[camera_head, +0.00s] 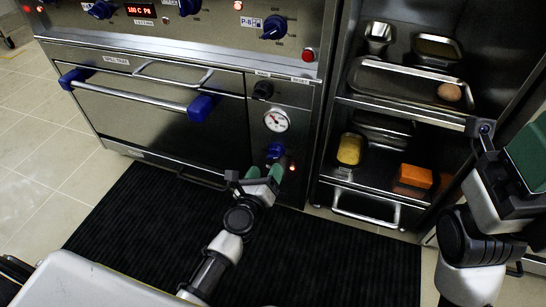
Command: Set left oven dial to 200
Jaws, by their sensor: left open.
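The oven (160,97) is a steel unit with a shut door and a blue-ended handle. On its right-hand panel, a blue dial (275,150) sits below a round white gauge (276,121). Other blue dials are on the upper panel, at its left (101,9), middle (188,6) and right (274,27). I cannot tell the dial settings. My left gripper (265,172) has green fingers, is open, and is just below and in front of the lower blue dial; contact is not clear. My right gripper (512,150) is at the right edge, partly cut off; its opening is unclear.
A red display (141,11) appears to read 100 C. A black ribbed mat (330,255) covers the floor in front.

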